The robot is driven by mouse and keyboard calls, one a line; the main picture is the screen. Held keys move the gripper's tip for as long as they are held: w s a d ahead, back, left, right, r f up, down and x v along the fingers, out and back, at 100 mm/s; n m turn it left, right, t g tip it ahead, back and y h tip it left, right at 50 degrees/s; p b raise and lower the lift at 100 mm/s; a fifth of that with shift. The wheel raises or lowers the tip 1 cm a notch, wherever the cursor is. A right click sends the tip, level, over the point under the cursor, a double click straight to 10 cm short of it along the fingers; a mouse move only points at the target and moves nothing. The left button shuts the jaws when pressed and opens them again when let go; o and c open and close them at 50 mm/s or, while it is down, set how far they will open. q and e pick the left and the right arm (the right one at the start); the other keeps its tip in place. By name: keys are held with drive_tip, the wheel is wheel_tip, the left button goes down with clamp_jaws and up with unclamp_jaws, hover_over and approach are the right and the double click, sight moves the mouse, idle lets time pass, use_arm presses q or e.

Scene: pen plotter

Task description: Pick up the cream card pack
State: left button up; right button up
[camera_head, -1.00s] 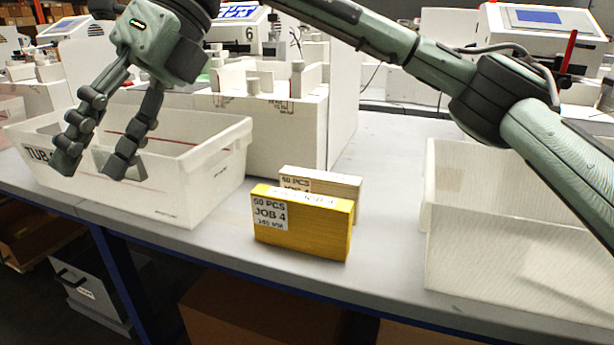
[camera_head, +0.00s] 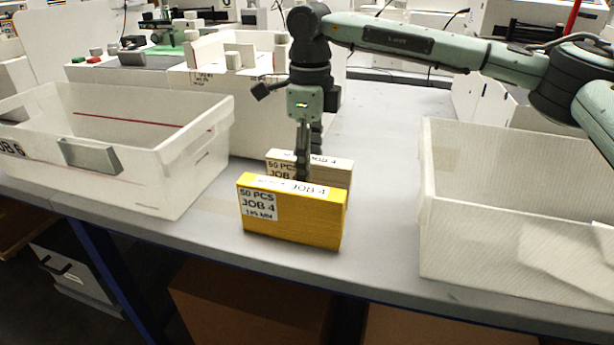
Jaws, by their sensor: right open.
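The cream card pack (camera_head: 334,171) stands upright on the grey table, just behind a yellow card pack (camera_head: 296,219) that hides its lower front. Both carry a white "50 PCS JOB 4" label. My right gripper (camera_head: 303,167) points down at the middle of the cream pack. Its fingers are open and seen edge-on, one behind the other. The near finger is in front of the cream pack, near the gap between the packs. Whether it touches either pack I cannot tell. My left gripper is not in view.
A white tub (camera_head: 190,160) stands to the left, and another white tub (camera_head: 432,215) to the right. A white box-like machine (camera_head: 250,125) stands close behind the packs. The grey table (camera_head: 385,130) is clear between the packs and the right tub.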

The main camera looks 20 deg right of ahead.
drive_tip(key=shift+f, duration=1.95)
drive_tip(key=shift+r, duration=0.1)
clamp_jaws()
